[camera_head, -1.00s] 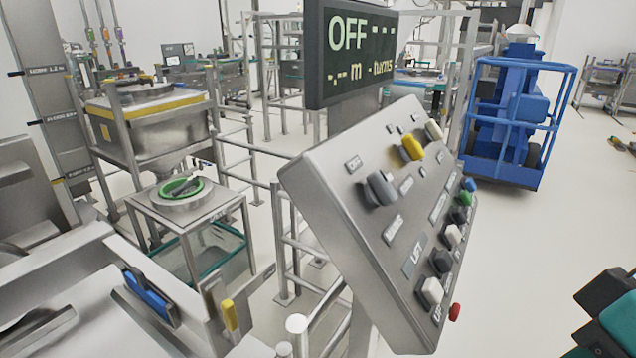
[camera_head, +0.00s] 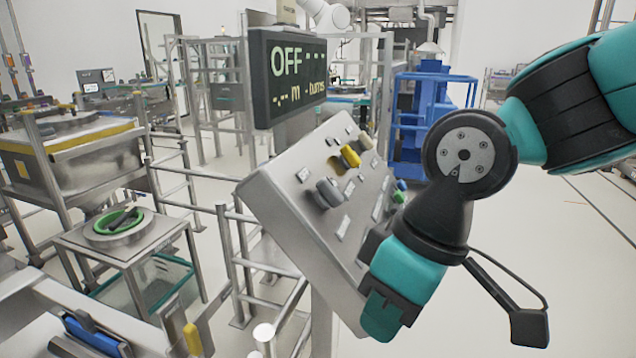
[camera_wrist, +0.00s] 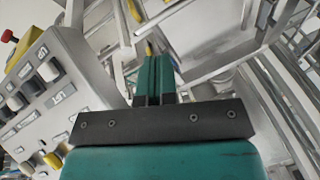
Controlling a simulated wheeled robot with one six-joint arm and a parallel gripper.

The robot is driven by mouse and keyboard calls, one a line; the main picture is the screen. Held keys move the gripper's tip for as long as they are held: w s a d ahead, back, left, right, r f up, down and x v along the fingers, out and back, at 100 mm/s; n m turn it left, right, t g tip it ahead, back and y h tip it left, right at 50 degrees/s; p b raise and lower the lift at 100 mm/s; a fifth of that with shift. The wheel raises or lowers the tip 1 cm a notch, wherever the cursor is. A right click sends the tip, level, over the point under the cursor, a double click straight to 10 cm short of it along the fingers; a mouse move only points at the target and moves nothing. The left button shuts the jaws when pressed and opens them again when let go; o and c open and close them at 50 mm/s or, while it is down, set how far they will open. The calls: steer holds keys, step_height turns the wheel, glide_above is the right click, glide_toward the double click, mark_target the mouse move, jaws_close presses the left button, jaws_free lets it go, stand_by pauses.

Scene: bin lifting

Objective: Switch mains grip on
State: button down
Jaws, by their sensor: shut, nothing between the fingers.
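The grey mains grip (camera_head: 328,192) is a chunky rotary knob on the left part of the sloping metal control panel (camera_head: 275,205). Small labels sit around it, too small to read surely now. The display (camera_head: 287,78) above the panel reads OFF, with dashes below. My gripper (camera_head: 380,318) is in front of the panel's lower right part, below and right of the grip and apart from it. In the wrist view its teal fingers (camera_wrist: 155,75) are shut and empty. The panel (camera_wrist: 75,70) shows left of them there; I cannot surely pick out the grip.
A yellow knob (camera_head: 350,156) and a green button (camera_head: 399,196) are on the same panel. My arm hides its lower right controls. Metal railings (camera_head: 240,260) stand left of the panel, and a blue machine (camera_head: 430,110) behind it. The floor at right is open.

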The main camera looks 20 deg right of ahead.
steer(key=w+r+n+t+h+p, duration=0.1)
steer(key=w+r+p, duration=0.3)
steer(key=w, duration=0.6)
steer(key=w+r+n+t+h+p, duration=0.2)
steer(key=w+r+t+h+p, duration=0.1)
steer(key=w, duration=0.7)
step_height(320, 180, up, 4)
steer(key=shift+a+f+t+p, duration=0.2)
steer(key=shift+t+p, duration=0.4)
steer(key=shift+p, duration=0.6)
steer(key=p, duration=0.2)
glide_toward(319, 198)
steer(key=f, duration=0.1)
steer(key=a+f, duration=0.1)
steer(key=f, duration=0.1)
steer(key=a+f, duration=0.1)
steer(key=f, duration=0.1)
steer(key=shift+s+a, duration=0.2)
steer(key=shift+s, duration=0.05)
steer(key=shift+w+d+p, duration=0.75)
steer(key=shift+w+p, duration=0.1)
steer(key=shift+w, duration=0.2)
steer(key=shift+w+d+f, duration=0.15)
steer(key=shift+w+d, duration=0.25)
steer(key=shift+w, duration=0.25)
